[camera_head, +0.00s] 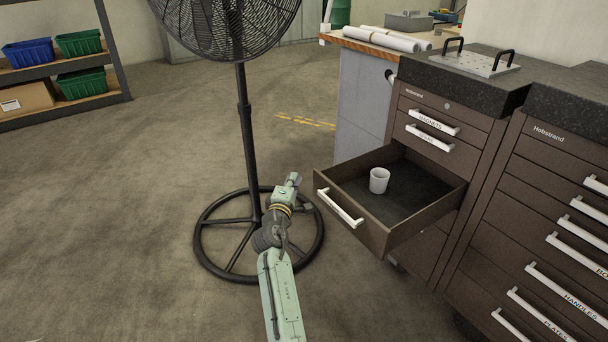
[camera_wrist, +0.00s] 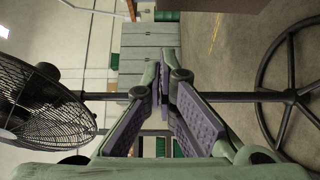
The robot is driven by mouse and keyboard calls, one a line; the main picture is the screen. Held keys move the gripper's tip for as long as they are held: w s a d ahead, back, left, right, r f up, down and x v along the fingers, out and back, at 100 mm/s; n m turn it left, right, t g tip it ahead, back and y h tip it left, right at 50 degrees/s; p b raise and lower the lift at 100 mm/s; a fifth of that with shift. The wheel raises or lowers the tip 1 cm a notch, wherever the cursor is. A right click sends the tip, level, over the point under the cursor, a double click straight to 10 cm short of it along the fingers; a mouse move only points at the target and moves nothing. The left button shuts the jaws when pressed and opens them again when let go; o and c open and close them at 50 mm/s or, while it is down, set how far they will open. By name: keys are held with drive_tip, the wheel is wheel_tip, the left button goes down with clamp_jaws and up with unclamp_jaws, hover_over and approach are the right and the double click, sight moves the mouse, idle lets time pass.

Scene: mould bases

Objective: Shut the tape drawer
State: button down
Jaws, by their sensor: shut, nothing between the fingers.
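The open drawer (camera_head: 352,238) sticks far out of the left brown cabinet (camera_head: 470,165). It has a white bar handle (camera_head: 339,208) on its front, and a white cup (camera_head: 379,180) stands upright inside. I cannot read a label on this drawer. My gripper (camera_head: 294,180) is to the left of the drawer front, apart from it, above the fan's base. In the wrist view my gripper (camera_wrist: 169,75) is shut with nothing between the fingers.
A black pedestal fan (camera_head: 243,110) with a round base ring stands just behind my arm. A second brown cabinet (camera_head: 545,215) with shut drawers is at the right. A plate with black handles (camera_head: 475,62) lies on the worktop. Floor left of the fan is clear.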

drive_tip(key=shift+w+d+p, duration=0.25)
drive_tip(key=shift+w+d, duration=0.4)
drive_tip(key=shift+d, duration=0.2)
drive_tip(key=shift+w+d+p, duration=0.25)
drive_tip(key=shift+w+d, duration=0.4)
drive_tip(key=shift+d, duration=0.15)
